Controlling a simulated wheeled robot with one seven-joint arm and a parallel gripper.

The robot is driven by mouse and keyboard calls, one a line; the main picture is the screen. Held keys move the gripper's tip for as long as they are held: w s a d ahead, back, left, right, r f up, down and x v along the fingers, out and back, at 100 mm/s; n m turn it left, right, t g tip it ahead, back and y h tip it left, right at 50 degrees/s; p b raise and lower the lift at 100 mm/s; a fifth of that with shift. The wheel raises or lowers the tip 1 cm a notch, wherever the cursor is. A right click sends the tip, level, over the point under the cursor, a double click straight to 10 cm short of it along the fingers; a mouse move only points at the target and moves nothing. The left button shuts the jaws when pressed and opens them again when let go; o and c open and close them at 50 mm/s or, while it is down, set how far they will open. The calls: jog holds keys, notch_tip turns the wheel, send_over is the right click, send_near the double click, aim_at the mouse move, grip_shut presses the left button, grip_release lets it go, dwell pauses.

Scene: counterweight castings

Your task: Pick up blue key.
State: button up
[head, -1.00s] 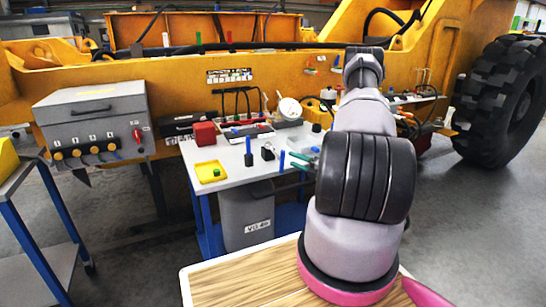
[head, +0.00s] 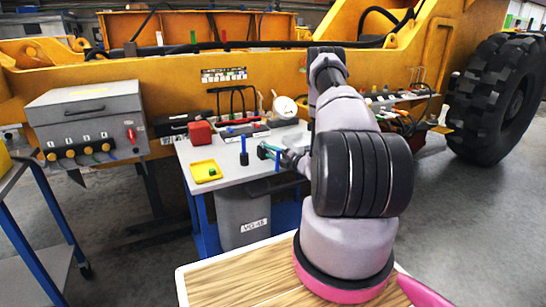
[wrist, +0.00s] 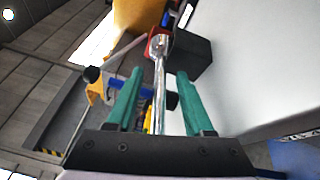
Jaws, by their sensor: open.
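My gripper (head: 266,151) is open over the right part of the grey worktable (head: 228,178), its green fingers beside a small black block. In the wrist view its two fingers (wrist: 158,74) stand apart. A shiny metal rod shows between them, and a short blue bar (wrist: 128,85) shows beside and behind the left finger. In the head view one slim blue piece (head: 243,146) stands upright on a black block, left of my gripper. Another blue piece (head: 277,163) shows just below the fingers. I cannot tell which blue piece is the key, or whether a finger touches anything.
A yellow tray (head: 206,171) with a small green piece lies at the table's front left, and a red box (head: 200,132) stands behind it. A round white gauge (head: 285,106) is at the back. A grey bin (head: 243,214) stands below.

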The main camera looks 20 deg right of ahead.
grip_shut()
dwell(1.4)
